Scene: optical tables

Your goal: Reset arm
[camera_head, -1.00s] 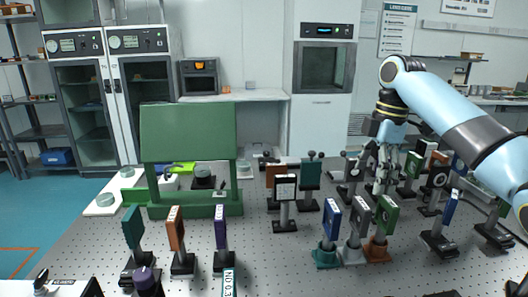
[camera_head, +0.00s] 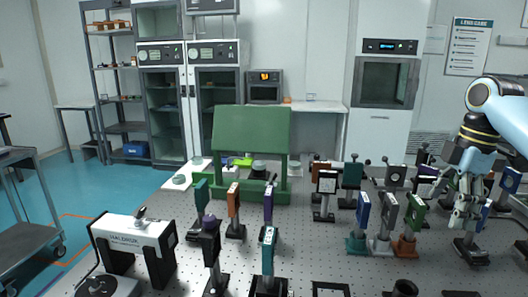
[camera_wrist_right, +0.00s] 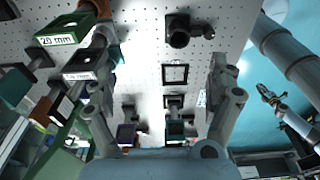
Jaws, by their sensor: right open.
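My right arm (camera_head: 496,118) comes in from the right edge of the head view. Its gripper (camera_head: 463,212) points down among the mounted optics at the table's right side. In the right wrist view its two fingers are spread wide with nothing between them (camera_wrist_right: 163,60), so it is open and empty. Whether it touches a nearby mount cannot be told. My left gripper does not show in the head view.
Several optic mounts, such as a blue one (camera_head: 363,211) and a green one (camera_head: 414,213), stand close left of the gripper. A green stand (camera_head: 250,131) is at the back. The perforated table (camera_head: 322,254) has free room at front centre. A white device (camera_head: 133,229) stands front left.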

